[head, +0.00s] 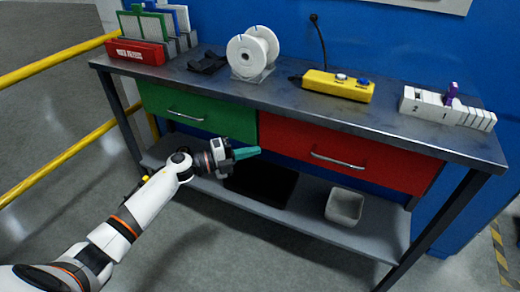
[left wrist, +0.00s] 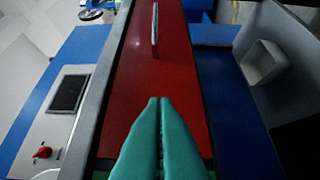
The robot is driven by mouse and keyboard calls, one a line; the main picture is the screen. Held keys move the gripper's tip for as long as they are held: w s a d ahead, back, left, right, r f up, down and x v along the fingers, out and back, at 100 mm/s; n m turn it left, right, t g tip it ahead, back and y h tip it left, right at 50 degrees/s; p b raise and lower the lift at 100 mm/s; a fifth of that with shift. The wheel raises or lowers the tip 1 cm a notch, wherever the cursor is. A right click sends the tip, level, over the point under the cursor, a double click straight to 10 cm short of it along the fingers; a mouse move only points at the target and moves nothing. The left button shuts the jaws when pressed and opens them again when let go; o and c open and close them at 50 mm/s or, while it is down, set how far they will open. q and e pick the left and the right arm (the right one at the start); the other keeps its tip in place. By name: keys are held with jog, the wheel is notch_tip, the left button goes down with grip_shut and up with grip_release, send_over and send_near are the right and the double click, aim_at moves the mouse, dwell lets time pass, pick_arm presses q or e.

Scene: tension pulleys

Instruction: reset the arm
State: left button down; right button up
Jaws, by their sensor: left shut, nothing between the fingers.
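My left arm reaches in from the lower left in the head view. Its gripper (head: 246,153) has teal fingers that are shut and empty. It is in front of the workbench, near the border between the green drawer (head: 185,111) and the red drawer (head: 340,157). In the left wrist view the teal fingers (left wrist: 159,103) lie side by side, pointing along the red drawer front (left wrist: 130,85). I cannot tell whether they touch it. My right gripper is not in view.
The dark bench top (head: 300,102) carries a white spool (head: 248,58), a yellow button box (head: 338,86), a red holder (head: 135,51) and a white block rack (head: 447,107). A white bin (head: 344,206) stands on the lower shelf (head: 385,230). Yellow rails (head: 60,62) are at left.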

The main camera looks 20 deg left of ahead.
pick_arm(q)
jog(key=v, duration=0.6)
jog(key=s+a+f+n+t+y, duration=0.1)
jog(key=s+f+n+y, duration=0.1)
jog(key=f+n+y, duration=0.6)
jog(key=s+f+n+t+y, duration=0.1)
jog(key=s+f+n+y, duration=0.25)
jog(key=f+n, duration=0.8)
jog(key=s+d+f+n+g+y, duration=0.2)
jog(key=s+f+g+y, duration=0.15)
jog(key=s+f, duration=0.55)
jog(key=s+d+f+n+g+h, duration=0.1)
jog(key=s+d+f+n+g, duration=0.1)
jog(key=s+d+f+g, duration=0.5)
jog(key=s+d+f+n+g+h, duration=0.1)
jog(key=s+d+f+n+g, duration=0.3)
jog(key=s, duration=0.6)
jog(key=s+a+m+t+p, duration=0.1)
jog(key=s+a+p, duration=0.3)
jog(key=s+p, duration=1.1)
jog(key=shift+s+a+m+p, duration=0.25)
jog(key=shift+s+m+p, duration=0.15)
jog(key=shift+m, duration=0.25)
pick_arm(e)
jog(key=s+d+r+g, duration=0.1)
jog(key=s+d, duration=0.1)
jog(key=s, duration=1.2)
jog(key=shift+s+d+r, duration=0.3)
